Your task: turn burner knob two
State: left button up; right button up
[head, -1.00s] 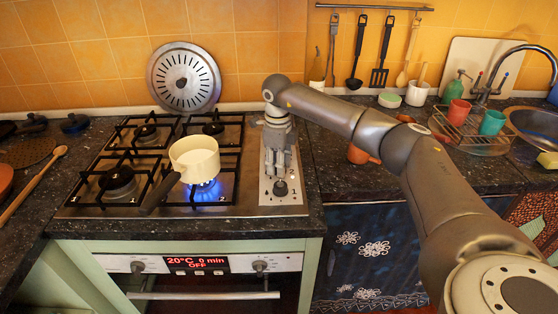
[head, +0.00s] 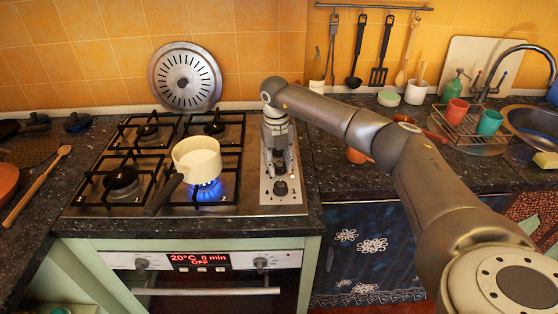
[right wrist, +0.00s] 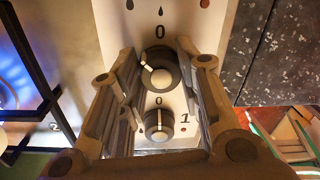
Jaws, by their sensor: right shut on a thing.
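The control panel (head: 282,198) at the right of the stove carries round dark knobs. My right gripper (head: 279,171) points down onto it and is shut on a knob behind the front one. In the right wrist view, that knob (right wrist: 161,74) sits between the fingers of the gripper (right wrist: 159,70), its white pointer tilted to the upper left of the 0 mark. The front knob (head: 280,188), beside the printed 1, is free; its pointer is upright toward 0 in the wrist view (right wrist: 159,126). My left gripper is out of view.
A cream pot (head: 197,156) stands over a lit blue flame (head: 206,187) just left of the gripper, its dark handle pointing to the front left. Black grates (head: 122,165) cover the burners. A perforated metal disc (head: 185,76) leans on the back wall.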

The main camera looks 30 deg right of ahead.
jog(key=m+p, duration=0.1)
jog(key=m, duration=0.3)
jog(key=shift+r+m, duration=0.1)
jog(key=shift+m, duration=0.2)
jog(key=m+p, duration=0.1)
jog(key=m, duration=0.3)
jog(key=shift+p, duration=0.35)
jog(key=o, duration=1)
jog(key=r, duration=1.1)
jog(key=shift+w+a+r, duration=0.1)
jog(key=shift+w+r, duration=0.15)
jog(key=shift+r, duration=0.15)
